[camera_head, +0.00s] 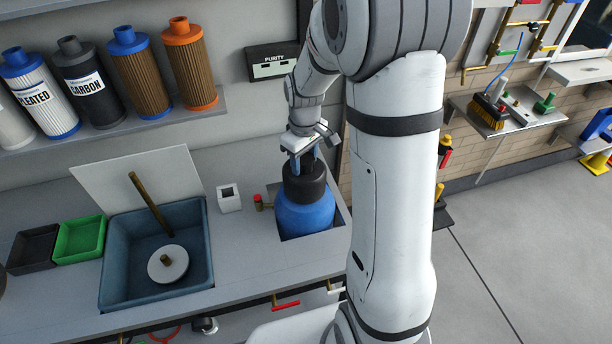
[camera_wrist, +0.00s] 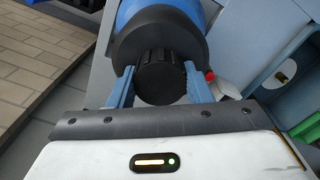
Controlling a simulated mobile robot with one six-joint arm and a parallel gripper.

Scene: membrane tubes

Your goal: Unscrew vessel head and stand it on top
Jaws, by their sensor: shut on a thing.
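The vessel (camera_head: 303,217) is a blue tank standing in a recess at the right end of the counter. Its black head (camera_head: 303,184) sits on top of the blue body, upright. My gripper (camera_head: 301,160) is above the vessel, pointing down. In the wrist view, my gripper (camera_wrist: 158,88) has its two blue fingers on either side of the ribbed black knob (camera_wrist: 161,78) of the head and is shut on it. The wider black collar of the head and the blue body (camera_wrist: 150,12) show beyond the knob. The thread between head and body is hidden.
A blue-grey sink (camera_head: 112,262) with a brown pipe and a white disc lies to the left. A small white box (camera_head: 229,198) and a red-knobbed brass valve (camera_head: 259,203) stand beside the vessel. Green (camera_head: 80,238) and black trays are farther left. A filter shelf (camera_head: 120,125) hangs above.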

